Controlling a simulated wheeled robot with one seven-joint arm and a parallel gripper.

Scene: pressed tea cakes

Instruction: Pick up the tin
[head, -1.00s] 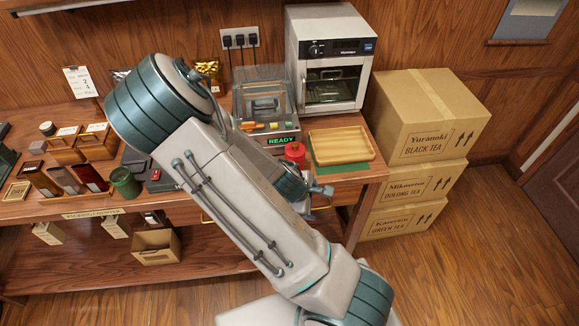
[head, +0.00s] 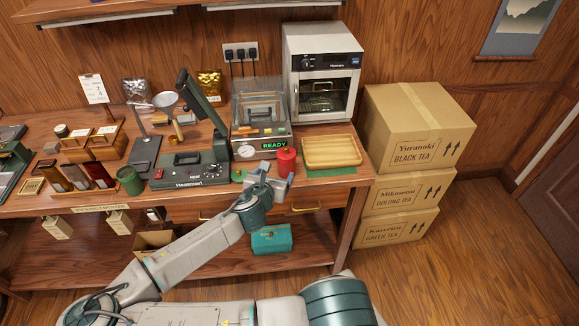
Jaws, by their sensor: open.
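A small red cylindrical tin (head: 286,162) with a darker knob-like top stands on the table, left of the wooden tray. A dark green cylindrical container (head: 130,181) stands farther left near the table's front edge. My gripper (head: 272,176) is open at the table's front edge, just in front of the red tin and slightly left of it. Its jaws look empty. The small view does not show whether they touch the red tin. The tin's lower part is partly hidden by the gripper.
A wooden tray (head: 332,151) on a green mat is right of the red tin. A press with a READY display (head: 274,145) stands behind. A heat sealer (head: 190,172) is left. A teal box (head: 272,239) sits on the lower shelf. Stacked cartons (head: 405,180) stand right.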

